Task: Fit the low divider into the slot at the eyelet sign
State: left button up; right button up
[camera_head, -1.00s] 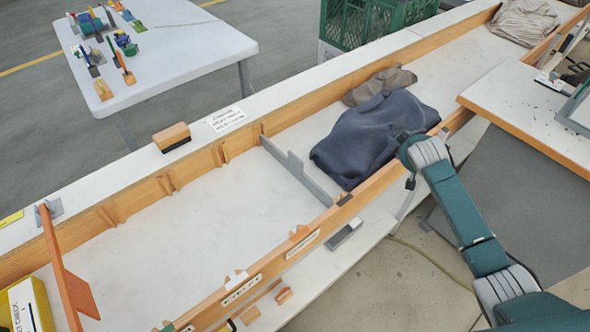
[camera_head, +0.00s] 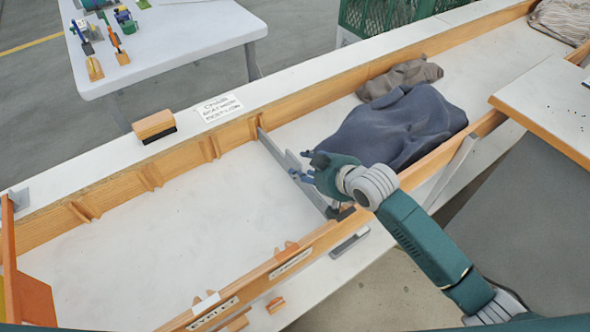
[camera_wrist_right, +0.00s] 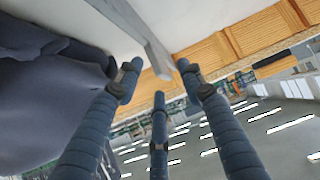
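The grey divider (camera_head: 272,146) stands across the wooden-sided trough, reaching from the far rail to the near rail beside the dark blue cloth. My right gripper (camera_head: 304,166) is above the near half of the divider, with its fingers spread. In the right wrist view the divider's edge (camera_wrist_right: 157,56) shows between the open fingers (camera_wrist_right: 160,84); I cannot tell whether they touch it. The eyelet sign (camera_head: 214,313) is on the near rail at lower left, too small to read clearly now. Slot blocks (camera_head: 209,148) line the far rail. My left gripper is out of view.
The dark blue cloth (camera_head: 390,128) lies right of the divider. An orange panel (camera_head: 30,298) stands at the left end. A brush (camera_head: 154,126) and a paper note (camera_head: 220,108) lie on the far ledge. The trough floor (camera_head: 170,235) left of the divider is clear.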

aim_at(301, 164)
jog(key=shift+x, duration=1)
jog(key=shift+w+f, duration=0.2)
jog(key=shift+w+a+f, duration=0.1)
jog(key=shift+w+a, duration=0.05)
jog(key=shift+w, duration=0.2)
jog(key=x, duration=0.4)
jog(key=shift+w, duration=0.15)
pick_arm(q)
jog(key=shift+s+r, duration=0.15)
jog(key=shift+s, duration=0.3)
pick_arm(e)
grip_shut()
